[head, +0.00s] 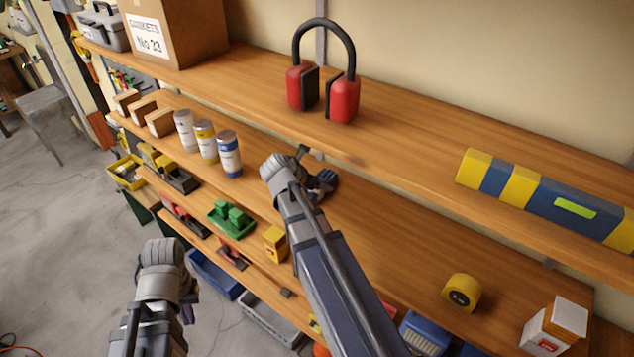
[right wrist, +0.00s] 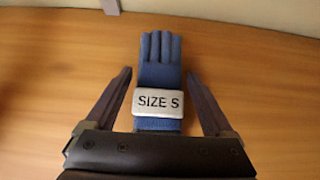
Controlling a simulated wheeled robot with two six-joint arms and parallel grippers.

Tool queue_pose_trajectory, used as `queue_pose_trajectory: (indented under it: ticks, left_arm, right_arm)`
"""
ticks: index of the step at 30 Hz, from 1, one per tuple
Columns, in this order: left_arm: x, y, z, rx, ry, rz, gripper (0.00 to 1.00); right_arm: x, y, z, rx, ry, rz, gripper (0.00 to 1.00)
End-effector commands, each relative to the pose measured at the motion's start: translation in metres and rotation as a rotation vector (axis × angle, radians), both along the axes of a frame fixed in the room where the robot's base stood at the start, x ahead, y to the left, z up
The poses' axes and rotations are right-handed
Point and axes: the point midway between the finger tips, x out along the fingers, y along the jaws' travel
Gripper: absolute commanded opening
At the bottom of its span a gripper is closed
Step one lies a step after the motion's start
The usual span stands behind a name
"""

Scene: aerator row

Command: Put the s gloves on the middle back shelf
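The s gloves (right wrist: 160,65) are blue, with a white band reading "SIZE S", and lie flat on a wooden surface in the right wrist view. My right gripper (right wrist: 168,95) is open, its two fingers apart on either side of the gloves and not closed on them. In the head view my right gripper (head: 321,183) is over the middle shelf (head: 375,225), below the front edge of the upper shelf; I cannot make out the gloves there. My left gripper (head: 188,305) is low at the left, in front of the shelves, its fingers mostly hidden behind its wrist.
Cans (head: 228,155) stand left of my right gripper. The middle shelf between gripper and tape looks clear.

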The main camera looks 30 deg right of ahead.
Motion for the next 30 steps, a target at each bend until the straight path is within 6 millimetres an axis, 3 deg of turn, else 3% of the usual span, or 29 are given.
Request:
queue_pose_trajectory:
  ticks: [3,10,16,23,30]
  left_arm:
    - [0.0,0.0,0.0,0.0,0.0,0.0,0.0]
    - [0.0,0.0,0.001,0.0,0.0,0.0,0.0]
    - [0.0,0.0,0.019,0.0,0.0,0.008,0.0]
    - [-0.001,-0.001,0.055,-0.001,0.0,0.029,0.0]
    - [-0.001,-0.001,0.047,-0.001,0.0,0.03,0.0]
  right_arm:
    - [0.0,0.0,0.0,0.0,0.0,0.0,1.0]
    - [0.0,0.0,0.001,0.0,0.0,0.0,1.0]
    - [0.0,0.0,0.019,0.0,0.0,0.0,1.0]
    - [-0.015,0.033,0.055,-0.001,0.0,0.004,1.0]
    - [-0.036,0.085,0.047,-0.001,0.0,0.006,1.0]
